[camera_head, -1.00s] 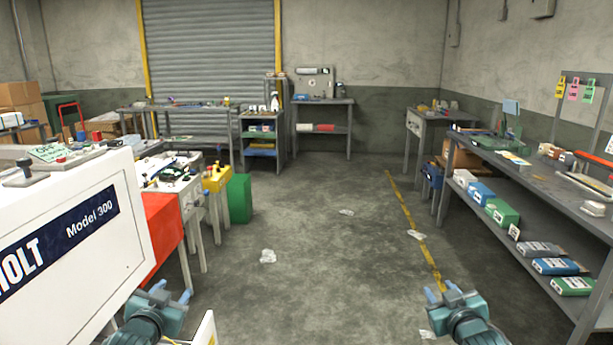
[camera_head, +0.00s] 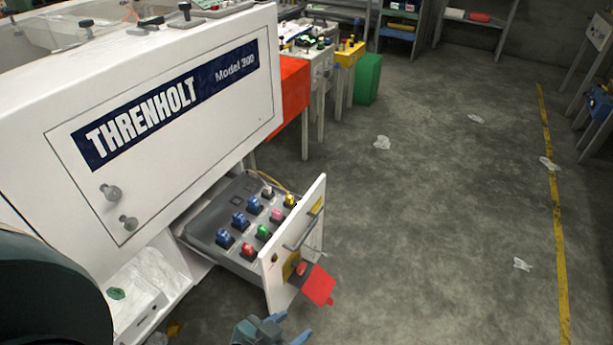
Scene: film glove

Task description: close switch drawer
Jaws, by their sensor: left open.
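The switch drawer (camera_head: 282,266) is pulled out from under the white Threnholt Model 300 machine (camera_head: 60,190). Its grey panel holds several coloured switches in blue, red, green, pink, white and yellow. The drawer's white front has a bar handle (camera_head: 303,232), a red button on a yellow patch and a red flap (camera_head: 318,286) hanging out at its lower edge. My left gripper (camera_head: 288,328) is open and empty at the bottom edge of the picture, below and in front of the drawer front. Part of it is cut off. My right gripper is out of the picture.
A white shelf (camera_head: 150,285) with a crumpled sheet lies left of the drawer. A red cabinet (camera_head: 291,95) and a green bin (camera_head: 368,80) stand behind. Grey floor with paper scraps (camera_head: 382,142) is open to the right, up to a yellow line (camera_head: 553,200).

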